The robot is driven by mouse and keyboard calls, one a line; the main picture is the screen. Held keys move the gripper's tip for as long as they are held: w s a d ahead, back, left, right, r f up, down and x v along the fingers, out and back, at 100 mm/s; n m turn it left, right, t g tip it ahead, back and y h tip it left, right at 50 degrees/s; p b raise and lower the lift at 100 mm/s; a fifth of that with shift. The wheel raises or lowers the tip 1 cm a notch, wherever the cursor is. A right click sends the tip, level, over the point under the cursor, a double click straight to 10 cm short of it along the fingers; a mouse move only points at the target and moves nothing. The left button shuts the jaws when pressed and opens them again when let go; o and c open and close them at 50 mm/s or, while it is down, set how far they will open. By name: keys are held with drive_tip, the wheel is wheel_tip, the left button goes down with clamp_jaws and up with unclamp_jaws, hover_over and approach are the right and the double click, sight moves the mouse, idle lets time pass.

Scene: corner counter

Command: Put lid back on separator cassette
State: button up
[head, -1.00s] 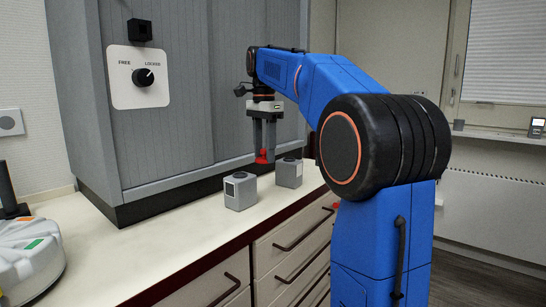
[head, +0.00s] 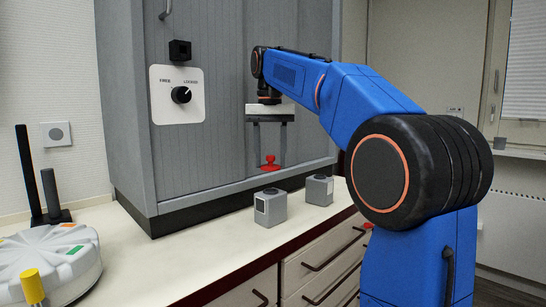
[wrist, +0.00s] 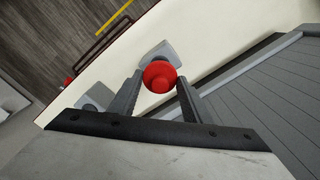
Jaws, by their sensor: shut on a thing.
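My gripper (head: 269,158) is shut on a red piece (head: 269,162) with a rounded top and a wider base. It hangs from the fingertips above the counter, in front of the grey cabinet. In the wrist view, the red piece (wrist: 159,77) sits between the two fingertips. Two small grey boxes stand on the counter, a nearer one (head: 270,208) and a farther one (head: 319,190), each with a dark spot on top. The red piece is apart from both. I cannot tell which thing is the separator cassette.
A white round device (head: 45,262) with coloured tabs stands at the left, by a yellow-capped post (head: 32,286) and a black two-post stand (head: 45,190). The grey cabinet (head: 225,110) with a dial (head: 181,94) backs the counter (head: 200,262). Counter between device and boxes is clear.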

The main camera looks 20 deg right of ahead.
sight(271, 190)
drive_tip(key=shift+f, duration=2.85)
drive_tip(key=shift+f, duration=0.2)
drive_tip(key=o, duration=1.1)
drive_tip(key=shift+o, duration=0.6)
drive_tip(key=o, duration=0.4)
drive_tip(key=shift+c, duration=0.2)
drive_tip(key=shift+r, duration=0.1)
drive_tip(key=shift+r, duration=3.4)
